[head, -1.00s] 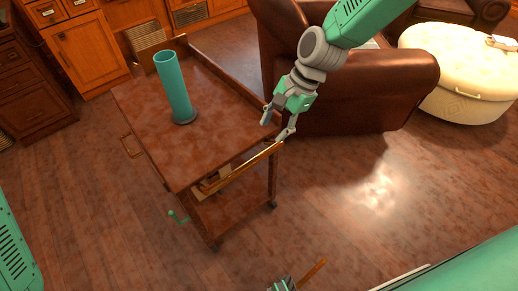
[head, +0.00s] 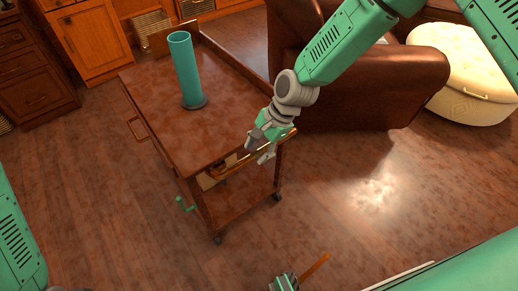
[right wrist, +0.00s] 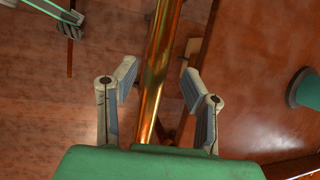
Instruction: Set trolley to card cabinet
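The trolley (head: 160,85) is dark reddish wood on castors, with a brass push bar (head: 232,163) along its near side. A teal cylinder (head: 186,72) stands upright on its top. My right gripper (head: 260,150) is at the right part of the bar. In the right wrist view its open fingers (right wrist: 158,92) lie either side of the brass bar (right wrist: 163,60), with gaps. My left gripper (head: 286,283), at the bottom edge, appears closed on a thin brown rod (head: 315,268). Wooden cabinets (head: 88,40) stand at the back left; which is the card cabinet I cannot tell.
A brown leather armchair (head: 400,85) stands close to the trolley's right, with a cream ottoman (head: 470,85) beyond. A green lever (head: 185,204) sticks out low on the trolley's near left corner. A dark drawer unit (head: 30,70) stands at left. Floor in front is clear.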

